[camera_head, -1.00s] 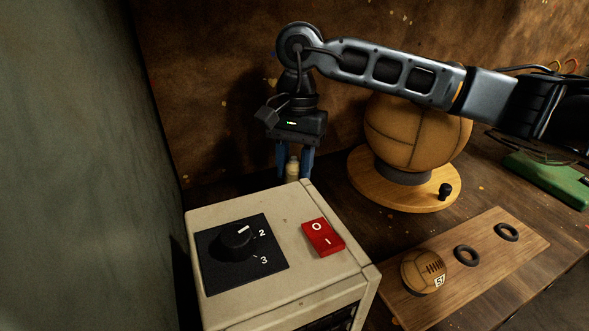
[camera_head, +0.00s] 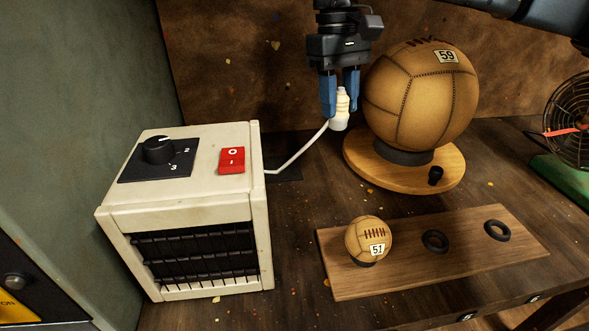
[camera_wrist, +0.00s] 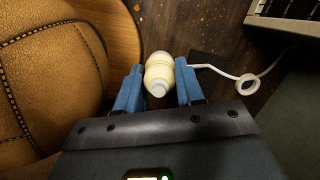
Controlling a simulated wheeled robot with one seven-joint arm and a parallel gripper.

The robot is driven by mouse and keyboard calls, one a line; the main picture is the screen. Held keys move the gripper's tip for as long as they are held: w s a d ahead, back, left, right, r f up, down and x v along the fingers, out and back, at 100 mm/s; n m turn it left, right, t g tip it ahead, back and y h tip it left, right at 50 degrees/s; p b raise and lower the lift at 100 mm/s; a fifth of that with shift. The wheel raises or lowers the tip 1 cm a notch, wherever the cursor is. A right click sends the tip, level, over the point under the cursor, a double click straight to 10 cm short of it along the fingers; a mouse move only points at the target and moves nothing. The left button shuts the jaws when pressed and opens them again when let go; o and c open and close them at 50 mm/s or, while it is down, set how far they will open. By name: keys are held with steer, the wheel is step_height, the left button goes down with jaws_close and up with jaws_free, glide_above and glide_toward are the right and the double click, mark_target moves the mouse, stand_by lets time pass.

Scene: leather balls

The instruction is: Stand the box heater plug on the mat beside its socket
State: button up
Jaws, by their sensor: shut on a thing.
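The box heater (camera_head: 185,215) is a cream box with a black dial, a red switch and a dark front grille. Its cream plug (camera_head: 340,108) hangs between the blue fingers of my gripper (camera_head: 341,100), which is shut on it above the table. In the wrist view the plug (camera_wrist: 159,72) sits between both fingertips. A white cord (camera_head: 300,152) runs from the plug down to the heater's right side. A dark flat patch, perhaps the mat (camera_head: 287,172), lies beside the heater. I cannot make out the socket for sure; a white ring (camera_wrist: 248,84) shows by the cord in the wrist view.
A large leather ball (camera_head: 420,100) on a round wooden base (camera_head: 440,172) stands close right of my gripper. A small ball (camera_head: 368,239) sits on a plank (camera_head: 440,260) with black rings in front. A fan (camera_head: 570,120) is at the right.

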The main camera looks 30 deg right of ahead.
steer(key=w+a+f, duration=0.2)
steer(key=a, duration=0.1)
steer(key=w+a+f, duration=0.4)
steer(key=w+a, duration=0.1)
steer(key=shift+a+f+p, duration=0.3)
steer(key=shift+f+p, duration=0.05)
steer(key=shift+p, duration=0.05)
steer(key=shift+a+f, duration=0.1)
steer(key=shift+f, duration=2)
steer(key=shift+f, duration=0.1)
steer(key=o, duration=1)
steer(key=r, duration=0.4)
steer(key=w+r, duration=0.1)
steer(key=r, duration=0.3)
steer(key=w+r, duration=0.1)
steer(key=r, duration=0.3)
steer(key=shift+a+r, duration=0.1)
